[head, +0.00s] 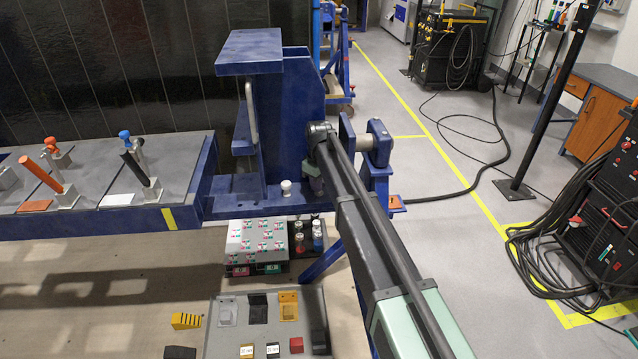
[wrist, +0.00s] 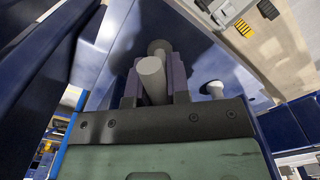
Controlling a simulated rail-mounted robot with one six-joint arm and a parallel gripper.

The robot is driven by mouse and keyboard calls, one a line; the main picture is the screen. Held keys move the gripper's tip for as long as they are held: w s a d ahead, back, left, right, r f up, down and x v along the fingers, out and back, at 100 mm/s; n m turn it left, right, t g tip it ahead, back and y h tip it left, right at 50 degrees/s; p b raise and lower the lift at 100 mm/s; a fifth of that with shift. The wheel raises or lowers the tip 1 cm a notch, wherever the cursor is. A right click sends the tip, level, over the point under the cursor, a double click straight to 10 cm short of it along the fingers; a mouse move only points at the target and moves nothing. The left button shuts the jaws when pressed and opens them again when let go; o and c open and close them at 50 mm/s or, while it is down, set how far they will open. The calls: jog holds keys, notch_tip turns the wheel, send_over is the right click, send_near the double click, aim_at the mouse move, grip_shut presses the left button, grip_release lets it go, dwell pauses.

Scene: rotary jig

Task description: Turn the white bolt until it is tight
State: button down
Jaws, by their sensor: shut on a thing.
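In the wrist view my gripper (wrist: 153,88) is shut on a pale, whitish bolt (wrist: 151,76), whose rounded shank stands between the two grey-purple fingers. A darker grey round end (wrist: 160,47) shows just beyond it, against the blue metal. In the head view my gripper (head: 316,184) is down at the blue fixture, mostly behind my arm, and the held bolt is hidden there. A second white bolt with a round head (head: 287,187) stands upright on the blue ledge to the left, apart from my gripper. It also shows in the wrist view (wrist: 215,89). How tight the held bolt sits cannot be told.
The blue upright of the jig (head: 285,115) rises close behind my gripper. A blue table (head: 100,222) with clamps stands at left. Below are a grey parts tray (head: 232,335) and a white box (head: 257,238).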

jog(key=m, duration=1.2)
jog(key=shift+m, duration=0.3)
jog(key=m, duration=0.6)
jog(key=shift+m, duration=0.3)
jog(key=m, duration=0.6)
jog(key=shift+m, duration=0.4)
jog(key=c, duration=1.1)
grip_release()
